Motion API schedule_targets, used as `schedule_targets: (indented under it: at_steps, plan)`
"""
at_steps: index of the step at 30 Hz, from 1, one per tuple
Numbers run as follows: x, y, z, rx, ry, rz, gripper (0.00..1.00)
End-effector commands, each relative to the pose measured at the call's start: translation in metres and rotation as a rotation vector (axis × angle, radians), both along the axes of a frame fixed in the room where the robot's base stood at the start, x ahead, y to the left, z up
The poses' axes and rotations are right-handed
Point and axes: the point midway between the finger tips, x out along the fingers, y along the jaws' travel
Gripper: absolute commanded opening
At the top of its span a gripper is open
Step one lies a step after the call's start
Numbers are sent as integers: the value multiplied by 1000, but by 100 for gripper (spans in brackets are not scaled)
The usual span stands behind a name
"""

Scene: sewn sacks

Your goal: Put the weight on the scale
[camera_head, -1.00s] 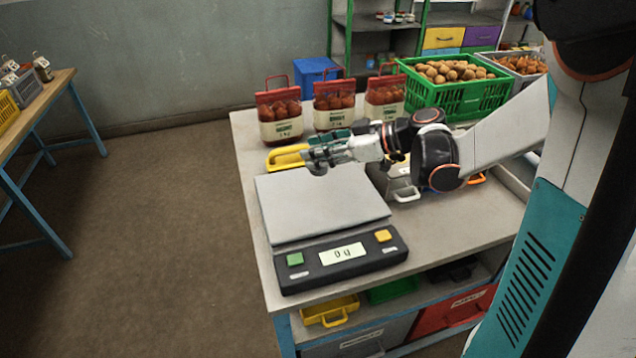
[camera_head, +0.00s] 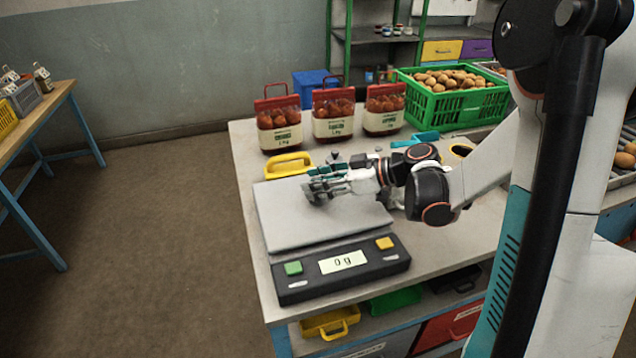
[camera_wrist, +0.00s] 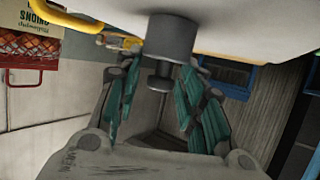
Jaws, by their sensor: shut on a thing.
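The weight is a grey metal cylinder with a narrow neck and knob; it shows in the wrist view (camera_wrist: 170,36) between my fingers. In the head view it is small and mostly hidden at my fingertips. My gripper (camera_head: 322,186) has teal finger pads shut on the weight's knob, seen also in the wrist view (camera_wrist: 161,78). It is over the rear part of the scale's grey plate (camera_head: 295,222). I cannot tell whether the weight touches the plate. The scale's black front panel (camera_head: 343,283) has a green button, a yellow button and a display reading 0 g.
Three red-topped sacks (camera_head: 279,125) stand along the back of the table. A yellow handled item (camera_head: 289,165) lies just behind the scale. A green crate (camera_head: 452,102) of brown round produce stands at the back right. The scale plate's left and front parts are clear.

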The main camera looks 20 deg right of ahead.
Motion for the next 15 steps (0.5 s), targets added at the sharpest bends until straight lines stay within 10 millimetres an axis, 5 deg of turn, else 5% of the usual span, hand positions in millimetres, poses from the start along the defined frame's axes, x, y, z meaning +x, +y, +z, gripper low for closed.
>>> schedule_targets:
  at_steps: [2, 3, 5, 15]
  plan:
    - [0, 0, -3, 1, -1, 0, 0]
    - [0, 0, -2, 0, 0, 0, 45]
    - [0, 0, -2, 0, 0, 0, 56]
    - [0, 0, -1, 0, 0, 0, 56]
